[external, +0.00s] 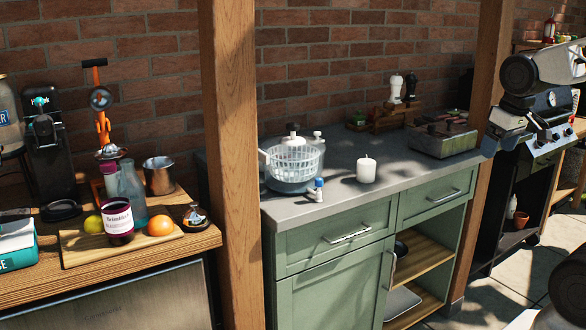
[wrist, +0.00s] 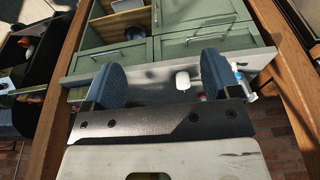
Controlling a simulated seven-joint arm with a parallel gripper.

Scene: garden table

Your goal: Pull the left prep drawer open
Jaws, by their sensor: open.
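The left prep drawer (external: 305,245) is a green front under the grey counter, shut flush with the cabinet. Its metal bar handle (external: 347,234) is unobstructed. In the wrist view the picture is turned over, and the left drawer (wrist: 180,47) lies upper right, with its handle (wrist: 208,34). My gripper (external: 491,143) is at the right by the wooden post, far from that handle and higher than it. In the wrist view my gripper (wrist: 160,82) shows two blue-grey fingers wide apart with nothing held between them.
The right drawer (external: 420,205) is shut above open shelves. A cabinet door (external: 330,298) is below the left drawer. The counter holds a salad spinner (external: 292,160), a candle (external: 366,170) and a metal box (external: 443,142). Wooden posts (external: 230,160) flank the cabinet. A grill (external: 540,140) stands right.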

